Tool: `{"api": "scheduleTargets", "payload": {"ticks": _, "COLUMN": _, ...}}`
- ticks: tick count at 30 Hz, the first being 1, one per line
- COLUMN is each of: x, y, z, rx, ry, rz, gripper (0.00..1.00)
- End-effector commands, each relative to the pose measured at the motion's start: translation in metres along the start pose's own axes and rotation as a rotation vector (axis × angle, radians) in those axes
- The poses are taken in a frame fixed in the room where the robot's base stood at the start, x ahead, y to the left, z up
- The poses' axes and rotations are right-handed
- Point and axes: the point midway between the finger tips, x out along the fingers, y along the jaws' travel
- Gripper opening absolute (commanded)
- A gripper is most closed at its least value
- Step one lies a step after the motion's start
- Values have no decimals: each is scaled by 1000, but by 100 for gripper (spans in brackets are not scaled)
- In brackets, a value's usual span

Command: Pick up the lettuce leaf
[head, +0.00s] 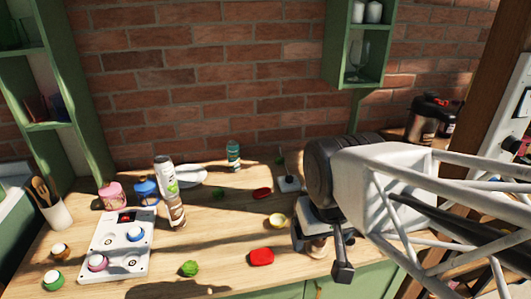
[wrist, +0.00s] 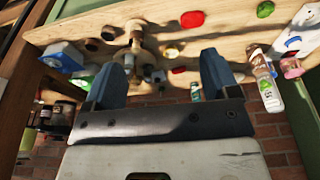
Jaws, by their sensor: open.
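A small crumpled green piece (head: 190,268), which looks like the lettuce leaf, lies on the wooden table near its front edge in the head view. It appears as a green lump at the top right of the wrist view (wrist: 265,9). Another small green piece (head: 218,194) lies further back; I cannot tell exactly what it is. My gripper (wrist: 166,56) is open, with two dark blue-grey fingers apart and nothing held. It is at the right part of the table, well apart from the green piece in front.
A brick wall closes the back.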

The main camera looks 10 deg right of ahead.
Motion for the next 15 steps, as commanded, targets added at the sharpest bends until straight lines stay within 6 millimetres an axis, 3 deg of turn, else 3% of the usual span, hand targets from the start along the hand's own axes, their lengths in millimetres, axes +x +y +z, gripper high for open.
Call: {"api": "scheduleTargets", "payload": {"ticks": 15, "x": 3, "y": -4, "z": -6, "rx": -18, "ry": -6, "rz": -3, "gripper": 72}}
